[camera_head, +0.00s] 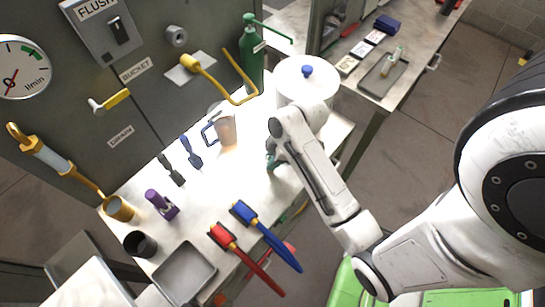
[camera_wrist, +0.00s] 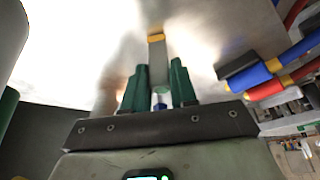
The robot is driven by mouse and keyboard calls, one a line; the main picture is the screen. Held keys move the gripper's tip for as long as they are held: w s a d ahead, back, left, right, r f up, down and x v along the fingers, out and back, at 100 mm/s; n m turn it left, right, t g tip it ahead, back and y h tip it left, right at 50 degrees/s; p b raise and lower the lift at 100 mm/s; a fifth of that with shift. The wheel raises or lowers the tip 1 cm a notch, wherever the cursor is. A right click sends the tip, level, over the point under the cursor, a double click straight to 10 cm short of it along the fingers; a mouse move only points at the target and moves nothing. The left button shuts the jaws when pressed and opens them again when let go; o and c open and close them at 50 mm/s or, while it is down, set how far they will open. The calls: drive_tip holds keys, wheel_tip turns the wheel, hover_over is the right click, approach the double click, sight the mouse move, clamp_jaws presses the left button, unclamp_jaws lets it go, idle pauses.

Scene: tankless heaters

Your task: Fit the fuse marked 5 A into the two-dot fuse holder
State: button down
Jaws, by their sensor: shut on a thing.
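My gripper (camera_wrist: 157,78) has its green fingers shut on a narrow grey piece with an orange end (camera_wrist: 156,50), seen in the wrist view. A small blue part shows at the base between the fingers. No rating mark is readable on the held piece, so I cannot tell whether it is the 5 A fuse. In the head view my gripper (camera_head: 272,163) is low over the right part of the pale bench (camera_head: 245,190), mostly hidden by my arm. I cannot make out a two-dot fuse holder in either view.
A blue brush (camera_head: 265,232) and a red brush (camera_head: 243,256) lie at the bench's front. A white lidded pot (camera_head: 306,84), brown cup (camera_head: 226,131) and green dispenser (camera_head: 251,60) stand behind. A grey tray (camera_head: 186,270) is front left. Another table (camera_head: 412,58) is back right.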

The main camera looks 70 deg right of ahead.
drive_tip(key=c, duration=0.9)
unclamp_jaws()
drive_tip(key=shift+f, duration=0.1)
